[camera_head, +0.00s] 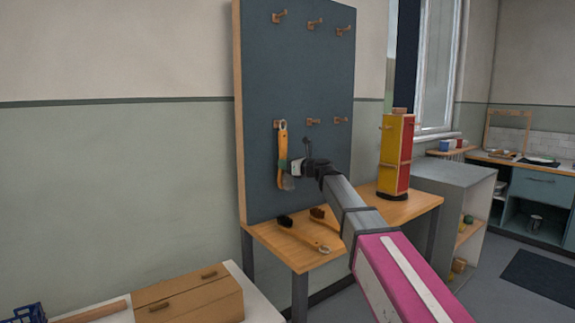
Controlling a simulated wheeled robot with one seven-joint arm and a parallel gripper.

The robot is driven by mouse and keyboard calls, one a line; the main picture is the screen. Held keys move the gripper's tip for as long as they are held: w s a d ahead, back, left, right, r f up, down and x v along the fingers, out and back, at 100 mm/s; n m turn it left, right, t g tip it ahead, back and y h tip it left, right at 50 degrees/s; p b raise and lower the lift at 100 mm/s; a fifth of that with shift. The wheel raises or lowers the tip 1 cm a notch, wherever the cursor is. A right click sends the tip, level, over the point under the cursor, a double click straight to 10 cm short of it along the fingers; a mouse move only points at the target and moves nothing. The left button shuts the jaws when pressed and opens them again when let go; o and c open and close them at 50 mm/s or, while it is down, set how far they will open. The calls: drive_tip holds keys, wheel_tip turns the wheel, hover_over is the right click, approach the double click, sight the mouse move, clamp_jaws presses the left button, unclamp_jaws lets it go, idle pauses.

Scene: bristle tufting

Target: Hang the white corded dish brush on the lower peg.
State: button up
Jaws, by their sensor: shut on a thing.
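My gripper (314,169) reaches in from the lower right, close to the blue-grey pegboard (258,80). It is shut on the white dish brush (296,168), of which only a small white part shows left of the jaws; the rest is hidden. A thin dark loop (307,144), apparently its cord, shows above the jaws, just below the lower middle peg (313,121). I cannot tell whether the loop is on that peg. The lower left peg (277,124) holds an orange-handled brush (283,150), close beside the white one. The lower right peg (341,119) looks bare.
Three upper pegs look bare. Two brushes, one with a wooden handle (303,238), lie on the wooden table (401,208) below the board. A yellow and red tower (397,152) stands at its right. A wooden box (189,297) sits at the front left.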

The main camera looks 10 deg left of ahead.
idle(0.4)
drive_tip(key=o, duration=1)
drive_tip(key=shift+s+d, duration=0.1)
drive_tip(key=shift+d, duration=0.1)
drive_tip(key=shift+v, duration=3.3)
